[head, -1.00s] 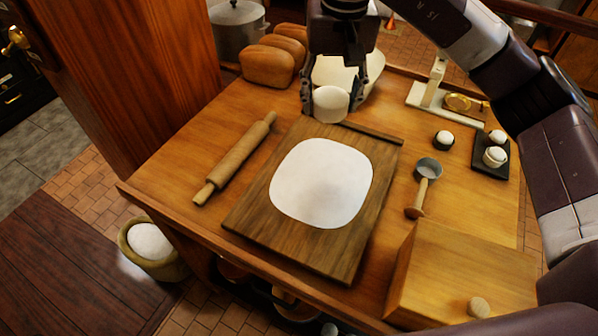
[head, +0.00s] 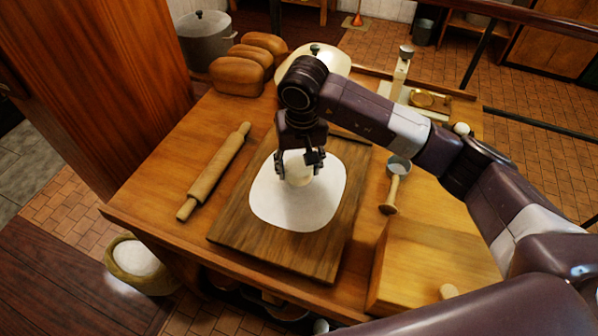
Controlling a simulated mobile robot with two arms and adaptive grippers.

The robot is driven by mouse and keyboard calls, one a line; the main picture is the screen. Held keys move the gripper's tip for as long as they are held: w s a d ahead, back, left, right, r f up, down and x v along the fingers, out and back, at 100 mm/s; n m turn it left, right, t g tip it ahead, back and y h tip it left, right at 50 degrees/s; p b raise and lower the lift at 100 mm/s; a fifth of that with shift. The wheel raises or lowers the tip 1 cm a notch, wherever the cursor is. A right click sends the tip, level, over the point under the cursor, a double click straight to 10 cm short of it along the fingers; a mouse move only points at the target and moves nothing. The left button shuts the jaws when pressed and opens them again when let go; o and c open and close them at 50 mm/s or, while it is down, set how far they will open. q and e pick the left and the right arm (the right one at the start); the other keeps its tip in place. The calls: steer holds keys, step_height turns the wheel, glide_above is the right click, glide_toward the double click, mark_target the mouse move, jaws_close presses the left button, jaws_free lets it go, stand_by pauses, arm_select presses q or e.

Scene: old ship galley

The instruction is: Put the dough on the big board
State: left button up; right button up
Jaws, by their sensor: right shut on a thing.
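The dough (head: 298,175) is a pale rounded lump held between the fingers of my right gripper (head: 299,166). The gripper points down and is shut on it, over the upper part of the big board. The big board (head: 270,246) is dark wood and lies flat on the table. A white, rounded-square flat sheet (head: 310,212) covers its middle. I cannot tell whether the dough touches the sheet. My gripper hides the top of the dough. My left gripper is out of view.
A rolling pin (head: 215,172) lies left of the board. A small sieve or scoop (head: 393,190) lies right of it, and a wooden box (head: 430,262) stands at the front right. My arm hides much of the table's right side.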

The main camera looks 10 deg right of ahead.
mark_target(299, 173)
step_height(299, 173, down, 2)
steer(key=shift+f+p, duration=0.25)
steer(key=shift+p, duration=0.1)
steer(key=shift+f, duration=0.35)
steer(key=o, duration=1.4)
steer(key=shift+r, duration=0.25)
steer(key=r+b, duration=0.1)
steer(key=r, duration=0.2)
steer(key=s+r+b, duration=0.1)
steer(key=r, duration=0.3)
steer(key=r+b, duration=0.2)
steer(key=r, duration=0.2)
steer(key=shift+s, duration=0.2)
steer(key=shift+r, duration=0.35)
